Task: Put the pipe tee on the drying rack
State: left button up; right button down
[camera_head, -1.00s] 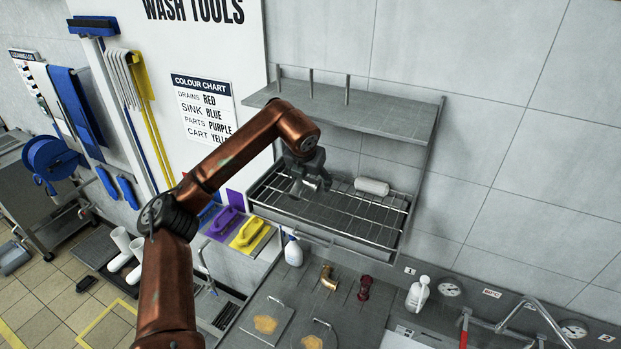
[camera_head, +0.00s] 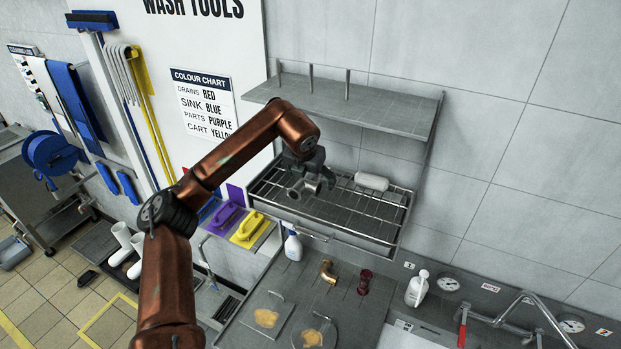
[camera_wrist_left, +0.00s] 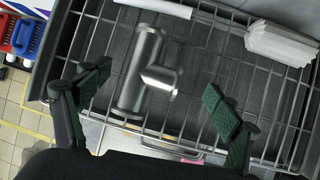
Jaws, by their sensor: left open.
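The pipe tee (camera_head: 308,187) is a grey metal T-shaped pipe piece. It lies over the wires at the left part of the drying rack (camera_head: 365,222), under my left gripper (camera_head: 306,170). In the left wrist view the tee (camera_wrist_left: 139,80) lies between the two spread green fingers of my left gripper (camera_wrist_left: 156,86), with gaps on both sides. It appears to rest on the rack wires (camera_wrist_left: 205,62). My left gripper is open and partly hides the tee in the head view. My right gripper is out of view.
A grey shelf (camera_head: 350,112) hangs above the rack. Below stand a spray bottle (camera_head: 293,246), a brass elbow (camera_head: 328,272) and a dark red fitting (camera_head: 364,282).

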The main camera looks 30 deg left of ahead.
pick_arm(q)
jog(key=shift+r, duration=0.1)
jog(key=shift+r, duration=0.25)
jog(key=b+v, duration=0.1)
jog(key=v, duration=0.1)
jog(key=shift+s+r, duration=0.2)
jog(key=shift+r, duration=0.1)
jog(key=s+d+b, duration=0.3)
jog(key=s+b, duration=0.1)
jog(key=s, duration=0.7)
jog(key=shift+s+d+b, duration=0.3)
jog(key=shift+d+b, duration=0.05)
jog(key=shift+b, duration=0.05)
